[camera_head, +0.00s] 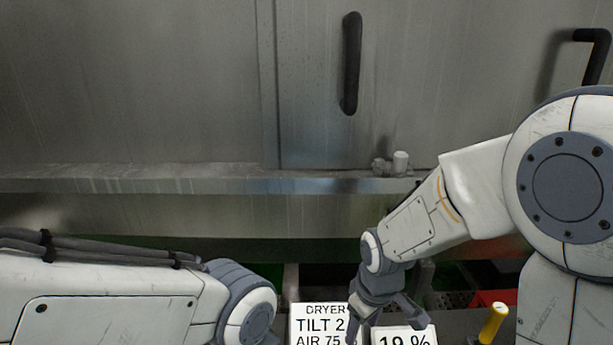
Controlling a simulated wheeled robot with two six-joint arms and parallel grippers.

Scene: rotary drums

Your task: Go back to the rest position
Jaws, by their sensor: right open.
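My right gripper (385,318) is at the lower middle, pointing down, with its fingers apart and nothing seen between them. It is in front of a white sign (318,322) reading "DRYER TILT 2 AIR 75" and a second white sign (404,337) reading "19 %". I cannot tell whether it touches either sign. My left arm comes in along the lower left edge, and its gripper is out of the picture.
A grey metal wall with a black vertical handle (351,64) fills the back. A ledge (150,178) runs along it, with small pale cylinders (400,162) on it.

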